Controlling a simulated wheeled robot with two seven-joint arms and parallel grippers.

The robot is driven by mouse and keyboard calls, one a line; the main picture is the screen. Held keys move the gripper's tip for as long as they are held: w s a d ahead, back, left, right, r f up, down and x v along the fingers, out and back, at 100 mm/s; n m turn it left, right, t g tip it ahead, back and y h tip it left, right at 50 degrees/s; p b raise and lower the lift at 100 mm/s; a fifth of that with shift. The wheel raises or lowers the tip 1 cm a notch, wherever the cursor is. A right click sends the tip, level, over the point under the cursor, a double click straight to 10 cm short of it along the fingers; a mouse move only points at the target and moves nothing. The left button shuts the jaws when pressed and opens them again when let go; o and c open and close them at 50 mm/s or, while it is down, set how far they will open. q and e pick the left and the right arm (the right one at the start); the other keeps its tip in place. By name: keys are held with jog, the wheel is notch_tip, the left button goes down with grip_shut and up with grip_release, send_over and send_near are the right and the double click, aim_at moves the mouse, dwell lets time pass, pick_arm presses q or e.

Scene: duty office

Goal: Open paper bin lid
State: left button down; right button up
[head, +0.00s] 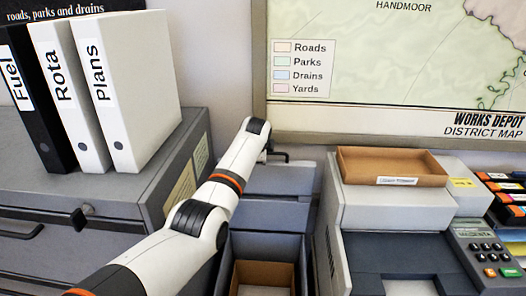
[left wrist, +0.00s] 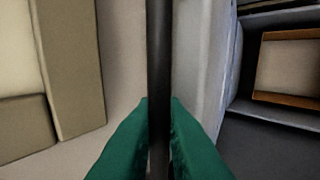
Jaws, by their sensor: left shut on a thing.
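The grey paper bin (head: 225,268) stands at the bottom middle of the head view, between the grey cabinet and the printer. Its front is open to view, with a brown cardboard box (head: 262,277) inside. The grey lid (head: 280,181) is raised at the back, near the wall, with a dark bar handle (head: 279,154) at its top edge. My left arm reaches across to this handle. In the left wrist view my left gripper (left wrist: 159,110) has its green fingers shut on the dark handle (left wrist: 159,50). The fingertips are mostly hidden in the head view. My right gripper is out of view.
A grey cabinet (head: 110,190) with upright binders (head: 130,90) stands at the left. A printer (head: 410,205) with a brown tray (head: 390,167) on top stands close at the right. A framed map (head: 400,60) hangs on the wall just behind the lid.

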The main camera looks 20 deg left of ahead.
pick_arm(q)
jog(key=shift+s+f, duration=0.1)
jog(key=shift+f, duration=0.05)
jog(key=c, duration=1.8)
grip_release()
jog(key=shift+s+r, duration=0.3)
jog(key=shift+r, duration=0.25)
jog(key=b+v, duration=0.3)
jog(key=v, duration=0.8)
jog(key=shift+d+f, duration=0.1)
jog(key=shift+d, duration=0.05)
jog(key=shift+f, duration=0.1)
